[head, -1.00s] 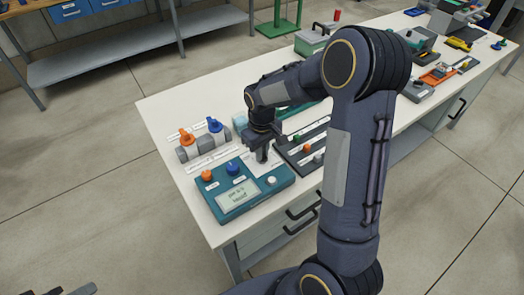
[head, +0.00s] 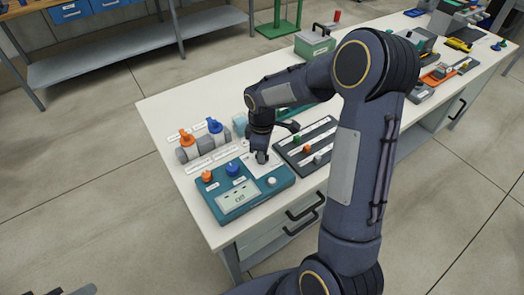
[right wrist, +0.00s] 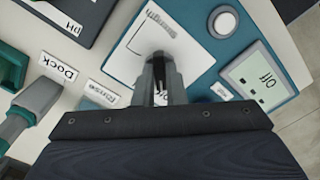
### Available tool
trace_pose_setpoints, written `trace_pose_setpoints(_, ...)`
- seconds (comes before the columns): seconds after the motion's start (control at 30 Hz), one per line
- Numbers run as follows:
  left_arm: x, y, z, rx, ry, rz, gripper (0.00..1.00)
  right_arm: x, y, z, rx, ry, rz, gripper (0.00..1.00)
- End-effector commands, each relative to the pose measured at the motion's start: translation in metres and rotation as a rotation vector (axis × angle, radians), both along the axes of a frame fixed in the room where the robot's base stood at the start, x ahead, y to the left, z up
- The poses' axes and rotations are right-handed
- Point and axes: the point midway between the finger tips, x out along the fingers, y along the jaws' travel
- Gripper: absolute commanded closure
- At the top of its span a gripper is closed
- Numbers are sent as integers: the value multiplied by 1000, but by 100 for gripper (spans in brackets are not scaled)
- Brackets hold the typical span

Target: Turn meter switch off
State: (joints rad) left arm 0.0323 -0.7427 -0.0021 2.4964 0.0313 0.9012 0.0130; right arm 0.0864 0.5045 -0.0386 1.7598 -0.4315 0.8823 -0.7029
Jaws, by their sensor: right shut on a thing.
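The teal meter (head: 240,192) lies near the front left corner of the white bench. It has an orange knob (head: 207,176), a blue knob (head: 232,169), a white round button (head: 272,181) and a display (head: 237,199). The fingers hide the switch. Dark tips at the lower left of the head view seem to be my left gripper (head: 68,290), mostly cut off.
Orange and blue valves (head: 199,139) stand just behind the meter. A dark panel with coloured knobs (head: 306,147) is close on its right. A green box (head: 315,41) and tools stand farther along the bench.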

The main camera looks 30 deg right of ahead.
Motion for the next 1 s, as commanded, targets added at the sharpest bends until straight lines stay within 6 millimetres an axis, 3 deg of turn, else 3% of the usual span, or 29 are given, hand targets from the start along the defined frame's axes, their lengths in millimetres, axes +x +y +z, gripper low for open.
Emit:
trace_pose_setpoints(0.5, 0, 0, 0, 0, 0, 0, 64, 1, 0, 1, 0, -4, 21, 100)
trace_pose_setpoints(0.53, 0, 0, 0, 0, 0, 0, 64, 1, 0, 1, 0, -4, 21, 87)
trace_pose_setpoints(0.7, 0, 0, 0, 0, 0, 0, 64, 1, 0, 1, -1, -2, 20, 67)
trace_pose_setpoints(1.0, 0, 0, 0, 0, 0, 0, 64, 1, 0, 3, -1, -2, 18, 67)
